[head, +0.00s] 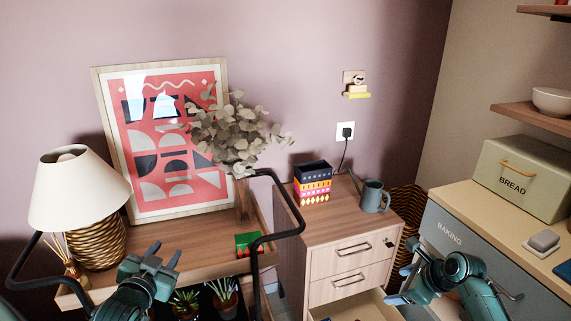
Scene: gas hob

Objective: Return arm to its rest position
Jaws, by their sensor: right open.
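My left gripper (163,254) is at the lower left, in front of the wooden console shelf. Its fingers are apart with nothing between them. My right gripper (403,284) is at the lower right, beside the wooden drawer cabinet (290,238). Its fingers are open and empty, pointing left near the drawer fronts. The lowest visible drawer (372,307) of the cabinet is pulled out, and its contents are mostly cut off by the frame.
A lamp (78,190), leaning picture (220,85) and leafy plant (235,130) stand on the console. A black tubular rail (257,270) rises in front. A counter with a bread box (520,180) is right.

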